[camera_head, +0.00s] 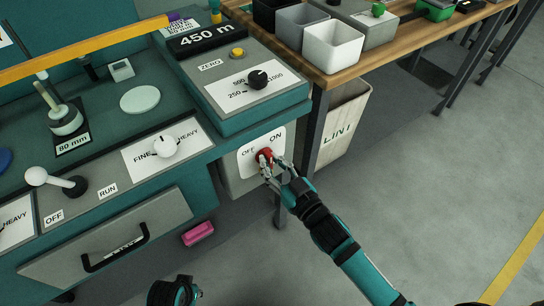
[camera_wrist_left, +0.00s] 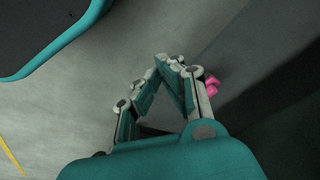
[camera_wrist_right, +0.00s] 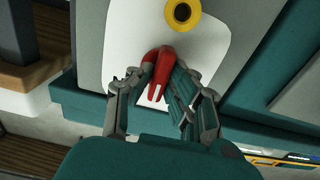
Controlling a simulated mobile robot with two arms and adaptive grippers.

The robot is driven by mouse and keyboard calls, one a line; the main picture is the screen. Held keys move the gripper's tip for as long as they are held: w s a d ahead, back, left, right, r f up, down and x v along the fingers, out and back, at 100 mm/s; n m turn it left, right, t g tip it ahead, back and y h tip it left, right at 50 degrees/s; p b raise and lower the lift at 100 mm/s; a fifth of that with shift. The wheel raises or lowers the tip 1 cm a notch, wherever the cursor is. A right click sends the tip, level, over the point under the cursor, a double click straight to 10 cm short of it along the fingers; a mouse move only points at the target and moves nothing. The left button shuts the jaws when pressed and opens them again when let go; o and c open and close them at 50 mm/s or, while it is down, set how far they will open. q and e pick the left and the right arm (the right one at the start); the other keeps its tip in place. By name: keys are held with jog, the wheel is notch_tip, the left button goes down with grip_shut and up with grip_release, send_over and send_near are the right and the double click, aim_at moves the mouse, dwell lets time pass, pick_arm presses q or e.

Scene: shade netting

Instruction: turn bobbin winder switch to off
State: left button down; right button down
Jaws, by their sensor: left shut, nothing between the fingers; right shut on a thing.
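The red switch knob (camera_head: 265,155) sits on a white plate (camera_head: 249,160) marked OFF at left and ON at right, on the machine's front. My right gripper (camera_head: 271,163) is at the knob with its fingers shut on it. In the right wrist view the red knob (camera_wrist_right: 160,70) shows between the fingertips of the right gripper (camera_wrist_right: 160,80). Its exact pointing direction is partly hidden by the fingers. My left gripper (camera_wrist_left: 171,65) is shut and empty, pointing at the floor.
A dial (camera_head: 257,79) and a yellow button (camera_head: 237,53) sit above the switch. A FINE/HEAVY knob (camera_head: 164,146) is to the left. A wooden table (camera_head: 380,55) with bins and a LINT bin (camera_head: 340,125) stand to the right. A pink object (camera_head: 198,233) lies below.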

jog(key=n+p, duration=0.2)
jog(key=n, duration=0.4)
jog(key=shift+r+p, duration=0.1)
jog(key=shift+p, duration=0.25)
pick_arm(q)
jog(key=s+a+f, duration=0.1)
jog(key=s+f, duration=0.6)
jog(key=f, duration=0.3)
jog(key=shift+f+g+p, duration=0.3)
jog(key=shift+f+g, duration=0.05)
jog(key=shift+g, duration=0.05)
pick_arm(e)
jog(key=shift+n, duration=1.5)
pick_arm(q)
jog(key=shift+s, duration=0.15)
pick_arm(e)
jog(key=c, duration=1.3)
grip_release()
jog(key=shift+s, duration=0.15)
jog(key=shift+s+d+f, duration=0.2)
jog(key=shift+s, duration=0.1)
jog(key=v, duration=1.1)
jog(key=shift+r, duration=0.15)
